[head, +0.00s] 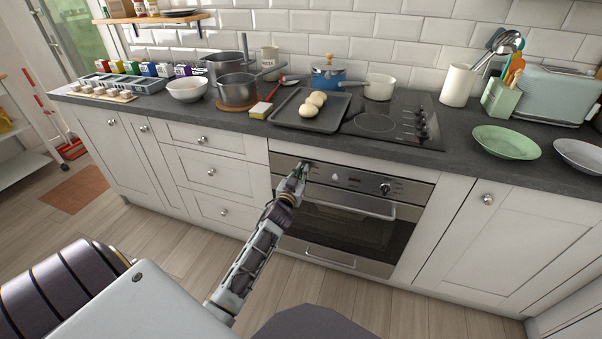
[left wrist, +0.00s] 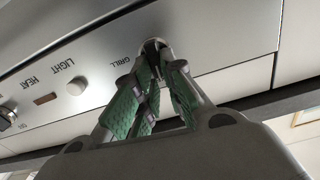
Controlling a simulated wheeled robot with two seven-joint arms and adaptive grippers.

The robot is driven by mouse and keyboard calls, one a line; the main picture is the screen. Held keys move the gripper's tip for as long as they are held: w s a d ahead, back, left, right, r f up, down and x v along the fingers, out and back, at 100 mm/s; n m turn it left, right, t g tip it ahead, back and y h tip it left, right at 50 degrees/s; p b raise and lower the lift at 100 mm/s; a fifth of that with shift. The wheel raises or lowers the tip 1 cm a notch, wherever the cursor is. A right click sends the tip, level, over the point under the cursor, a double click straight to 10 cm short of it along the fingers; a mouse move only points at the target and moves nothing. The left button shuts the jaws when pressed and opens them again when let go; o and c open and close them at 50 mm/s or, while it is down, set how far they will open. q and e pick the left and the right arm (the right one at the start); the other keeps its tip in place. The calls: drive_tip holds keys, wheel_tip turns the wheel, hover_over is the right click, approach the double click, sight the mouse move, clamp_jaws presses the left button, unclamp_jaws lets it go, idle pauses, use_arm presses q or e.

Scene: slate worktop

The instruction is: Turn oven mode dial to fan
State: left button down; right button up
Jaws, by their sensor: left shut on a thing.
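The oven (head: 345,235) is built in under the worktop, with a steel control panel along its top. My left gripper (head: 302,169) is at the left end of this panel. In the left wrist view its green-padded fingers (left wrist: 153,50) are shut on a dark dial (left wrist: 150,44), mostly hidden between the fingertips. The word GRILL is printed beside this dial; the other mode marks and the pointer are hidden, so its setting cannot be read. My right gripper is not in view.
A second dial (head: 385,188) sits at the right of the panel. A round button (left wrist: 76,87) is near the word LIGHT, beside the word HEAT. The oven door handle (head: 350,209) runs just below the panel. A tray (head: 290,112) with buns lies on the worktop above.

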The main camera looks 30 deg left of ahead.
use_arm(q)
drive_tip(key=m, duration=0.3)
drive_tip(key=d+m+p, duration=0.1)
drive_tip(key=m, duration=0.5)
drive_tip(key=shift+w+d+f+p, duration=0.15)
drive_tip(key=shift+f+p, duration=0.2)
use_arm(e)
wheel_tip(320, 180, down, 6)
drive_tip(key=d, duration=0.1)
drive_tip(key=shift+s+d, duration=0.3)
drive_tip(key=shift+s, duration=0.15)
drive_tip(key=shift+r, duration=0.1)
use_arm(q)
drive_tip(key=c, duration=1.5)
unclamp_jaws()
